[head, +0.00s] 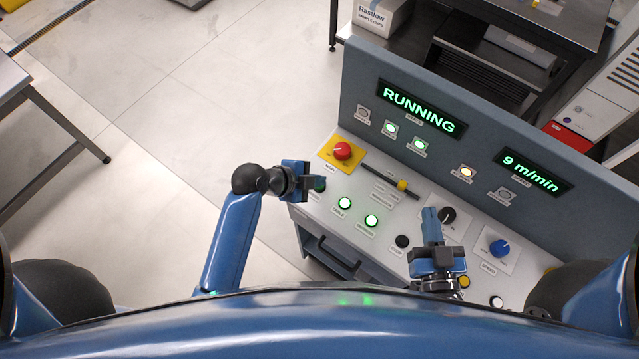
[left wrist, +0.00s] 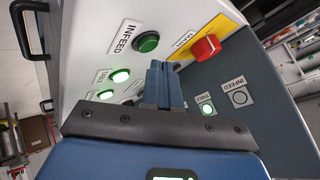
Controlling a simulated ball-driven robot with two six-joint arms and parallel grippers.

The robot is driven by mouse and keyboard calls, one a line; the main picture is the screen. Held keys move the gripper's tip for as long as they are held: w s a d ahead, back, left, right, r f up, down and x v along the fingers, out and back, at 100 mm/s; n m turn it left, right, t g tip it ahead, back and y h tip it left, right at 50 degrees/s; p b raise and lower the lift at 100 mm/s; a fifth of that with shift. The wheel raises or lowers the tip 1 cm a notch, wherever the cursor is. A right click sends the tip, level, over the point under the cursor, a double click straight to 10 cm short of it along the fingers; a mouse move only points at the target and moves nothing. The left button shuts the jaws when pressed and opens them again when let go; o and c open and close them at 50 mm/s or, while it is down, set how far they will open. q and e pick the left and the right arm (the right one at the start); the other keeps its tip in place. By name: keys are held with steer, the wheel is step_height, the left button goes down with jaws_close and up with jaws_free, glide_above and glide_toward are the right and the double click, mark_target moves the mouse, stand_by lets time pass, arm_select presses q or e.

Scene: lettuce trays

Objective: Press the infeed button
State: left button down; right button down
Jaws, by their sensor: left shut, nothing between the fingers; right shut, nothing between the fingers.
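The infeed button (left wrist: 148,41) is round and dark green in the left wrist view, beside its INFEED label, and looks unlit. My right gripper (head: 431,215) is shut and empty over the console's right part.
A red main knob (head: 342,150) on a yellow plate stands just beyond my left gripper. Lit green buttons (head: 345,203) (head: 372,220) lie to its right. A yellow slider (head: 402,185) and blue speed knob (head: 499,248) are further right. The display (head: 420,108) reads RUNNING.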

arm_select(q)
steer(key=shift+f, duration=0.25)
steer(key=shift+f+b, duration=0.2)
steer(key=shift+b, duration=0.2)
steer(key=shift+f+b, duration=0.35)
steer(key=shift+f, duration=0.1)
stand_by(0.7)
steer(key=shift+r, duration=0.1)
stand_by(0.3)
steer(key=shift+r+p, duration=0.7)
steer(key=shift+r, duration=0.1)
steer(key=shift+r, duration=0.1)
step_height(320, 180, up, 5)
steer(key=p, duration=0.4)
stand_by(1.0)
